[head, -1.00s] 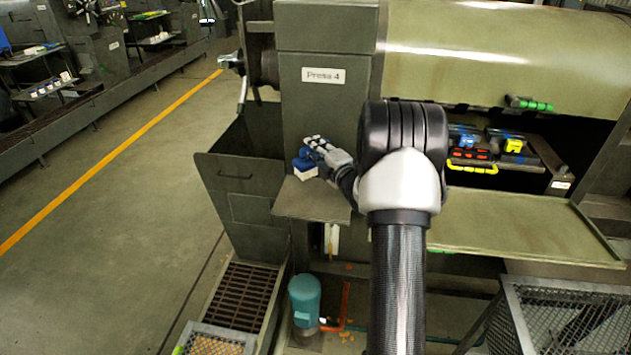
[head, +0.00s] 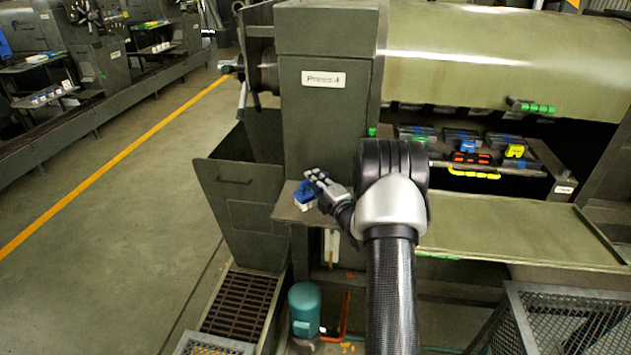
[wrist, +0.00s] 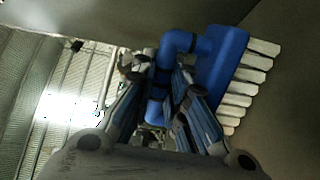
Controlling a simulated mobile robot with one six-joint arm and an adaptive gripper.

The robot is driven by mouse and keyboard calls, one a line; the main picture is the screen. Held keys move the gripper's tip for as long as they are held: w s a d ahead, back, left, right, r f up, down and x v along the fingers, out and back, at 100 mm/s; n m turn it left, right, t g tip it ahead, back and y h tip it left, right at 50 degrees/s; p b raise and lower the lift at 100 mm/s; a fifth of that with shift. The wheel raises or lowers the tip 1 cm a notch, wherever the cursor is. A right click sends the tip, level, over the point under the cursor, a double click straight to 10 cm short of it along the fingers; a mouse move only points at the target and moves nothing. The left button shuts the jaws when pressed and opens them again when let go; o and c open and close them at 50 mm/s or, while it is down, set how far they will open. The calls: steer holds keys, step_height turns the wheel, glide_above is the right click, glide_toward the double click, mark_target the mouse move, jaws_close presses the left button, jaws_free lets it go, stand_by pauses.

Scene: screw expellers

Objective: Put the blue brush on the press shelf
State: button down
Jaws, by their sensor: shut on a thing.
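The blue brush (head: 304,195) with white bristles is at my gripper (head: 317,179), at the left end of the press shelf (head: 289,208) below the "Press 4" label. In the wrist view the brush (wrist: 221,71) shows its blue block, its white bristles pointing right, and its blue handle between my gripper's fingers (wrist: 168,85). My gripper is shut on the handle. In the head view the brush is over or on the shelf; I cannot tell whether its bristles touch it. My arm hides part of the shelf.
A rack of coloured tools (head: 470,157) is at the right behind my arm. The wide green tray (head: 520,228) is bare. A dark hopper (head: 238,183) stands left of the shelf, and a teal motor (head: 304,306) is below. A mesh crate (head: 570,315) is at the lower right.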

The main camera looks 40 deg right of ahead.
steer(key=shift+f, duration=0.15)
steer(key=c, duration=1.6)
jaws_free()
